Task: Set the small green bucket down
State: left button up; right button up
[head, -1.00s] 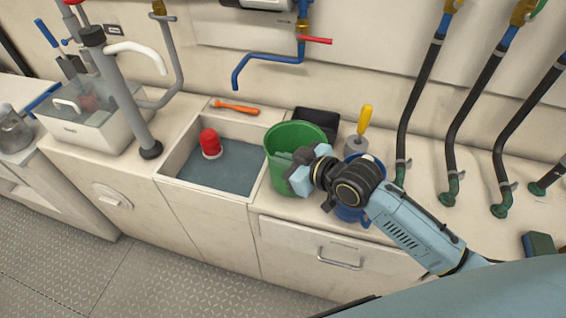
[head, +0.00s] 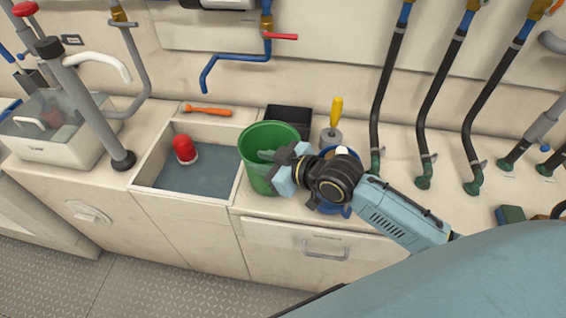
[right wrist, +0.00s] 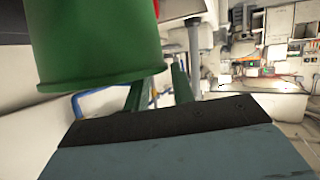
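The small green bucket (head: 256,172) is upright at the right end of the sink, near the counter's front edge. My right gripper (head: 283,166) is at its right side, shut on its wall, with part of the gripper showing inside the rim. In the right wrist view, the bucket (right wrist: 100,45) fills the upper left, and one dark finger pad (right wrist: 165,120) crosses below it. I cannot tell whether the bucket's base touches the counter. My left gripper is not in view.
Left of the bucket is the sink (head: 205,178) with a red-topped object (head: 184,149). A black tray (head: 289,120) is behind it. A blue container (head: 338,207) and yellow-handled tool (head: 336,112) are to the right.

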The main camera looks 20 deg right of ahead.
jog(key=p+v, duration=0.1)
jog(key=v, duration=0.9)
jog(key=shift+s, duration=0.25)
